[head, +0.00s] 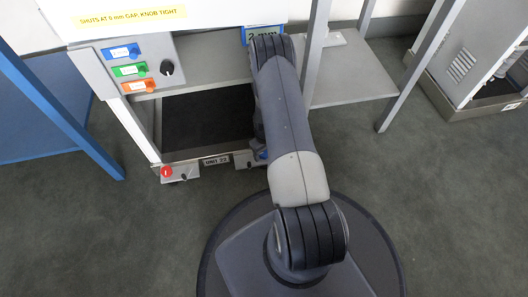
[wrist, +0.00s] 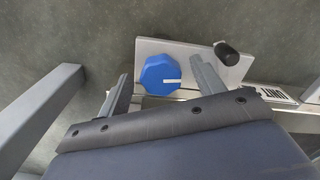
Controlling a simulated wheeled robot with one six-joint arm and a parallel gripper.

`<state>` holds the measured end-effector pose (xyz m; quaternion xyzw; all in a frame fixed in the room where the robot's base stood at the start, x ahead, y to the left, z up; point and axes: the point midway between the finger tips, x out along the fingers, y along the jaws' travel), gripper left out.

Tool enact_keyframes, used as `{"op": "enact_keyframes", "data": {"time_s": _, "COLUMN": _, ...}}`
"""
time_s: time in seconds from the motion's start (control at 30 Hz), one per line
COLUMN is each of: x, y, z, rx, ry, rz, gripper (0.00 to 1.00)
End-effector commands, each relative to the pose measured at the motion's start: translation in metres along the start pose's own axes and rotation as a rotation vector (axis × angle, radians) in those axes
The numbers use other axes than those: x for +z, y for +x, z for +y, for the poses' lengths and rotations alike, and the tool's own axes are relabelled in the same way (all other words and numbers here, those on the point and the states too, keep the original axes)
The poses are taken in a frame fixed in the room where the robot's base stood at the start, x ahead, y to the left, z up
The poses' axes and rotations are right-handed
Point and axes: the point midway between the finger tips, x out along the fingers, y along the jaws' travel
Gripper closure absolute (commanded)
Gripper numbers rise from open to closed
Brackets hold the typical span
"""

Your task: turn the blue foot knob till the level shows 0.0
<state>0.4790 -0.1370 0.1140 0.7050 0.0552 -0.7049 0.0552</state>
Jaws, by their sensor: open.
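The blue foot knob (wrist: 158,76), faceted with a white pointer line towards the right, sits on a pale foot plate (wrist: 185,50) in the wrist view. My gripper (wrist: 160,68) is open, with one finger to each side of the knob; I cannot tell whether either touches it. In the head view a bit of the blue knob (head: 262,155) shows beside my arm, which hides the gripper. A blue-edged sign (head: 262,33) appears to read "2 mm" and is partly covered by my arm. No level reading of 0.0 is legible.
A black knob (wrist: 228,53) stands on the same plate, close to the right finger. A red knob (head: 167,172) is on the frame's left foot. A panel with coloured tags and a black dial (head: 167,68) is above. Grey posts stand nearby; open floor lies in front.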

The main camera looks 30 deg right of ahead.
Motion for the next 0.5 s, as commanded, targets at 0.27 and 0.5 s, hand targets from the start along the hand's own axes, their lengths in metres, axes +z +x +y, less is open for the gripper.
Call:
{"op": "enact_keyframes", "data": {"time_s": 0.27, "x": -0.0001, "y": -0.0003, "z": -0.0001, "rx": 0.0, "ry": 0.0, "rz": 0.0, "gripper": 0.55}}
{"op": "enact_keyframes", "data": {"time_s": 0.5, "x": -0.0001, "y": -0.0003, "z": -0.0002, "rx": 0.0, "ry": 0.0, "rz": 0.0, "gripper": 0.74}}
